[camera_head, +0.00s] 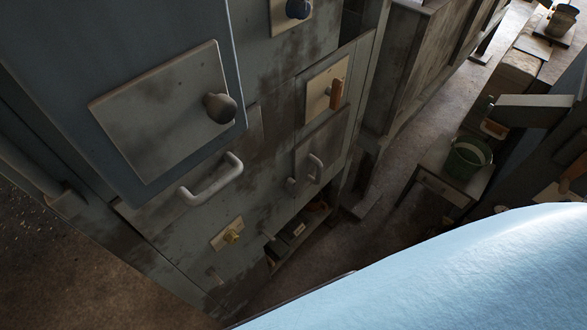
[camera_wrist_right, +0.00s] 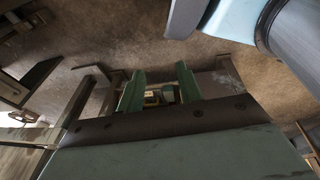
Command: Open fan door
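A grey metal cabinet front (camera_head: 235,195) with several doors and panels fills the left and middle of the head view. A blue-grey door (camera_head: 65,60) at its upper left carries a plate with a dark round knob (camera_head: 220,107). A white bar handle (camera_head: 212,180) sits below that door, and a smaller bar handle (camera_head: 315,168) is on a panel to the right. I cannot tell which one is the fan door. My right gripper (camera_wrist_right: 160,88) shows two green fingers standing apart in the right wrist view, with nothing seen between them. My left gripper is not visible.
A bench at the right holds a dark green bucket (camera_head: 467,157). Brown floor (camera_head: 100,270) is bare at the lower left.

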